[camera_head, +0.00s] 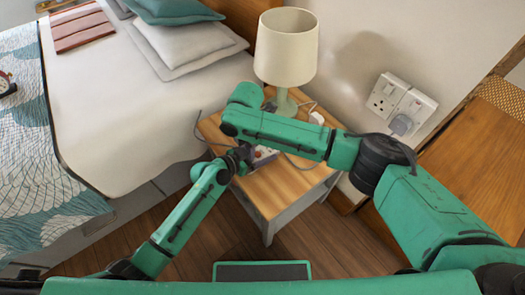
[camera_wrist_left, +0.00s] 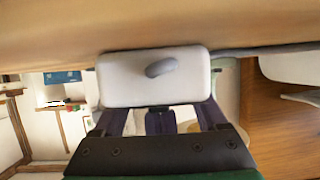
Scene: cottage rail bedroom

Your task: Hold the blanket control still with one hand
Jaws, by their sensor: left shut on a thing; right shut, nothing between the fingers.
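The blanket control (camera_head: 264,156) is a small white box with a reddish part, on the wooden bedside table. In the left wrist view the control (camera_wrist_left: 120,85) is a pale rounded box with a grey oval knob, and it lies across the fingertips. My left gripper (camera_head: 243,155) is shut on the control at the table's front left part. My right arm crosses over the table and folds back near the lamp. Dark parts of my right gripper (camera_head: 270,106) show beside the lamp base, apart from the control. Its fingertips are mostly hidden; it is shut and empty.
The bedside table (camera_head: 290,192) carries a cream lamp (camera_head: 286,50), a cable and a white plug-like item (camera_head: 316,118). The bed (camera_head: 110,100) is at the left. A wall socket (camera_head: 400,103) with a plug is at the right, above a wooden surface (camera_head: 470,145).

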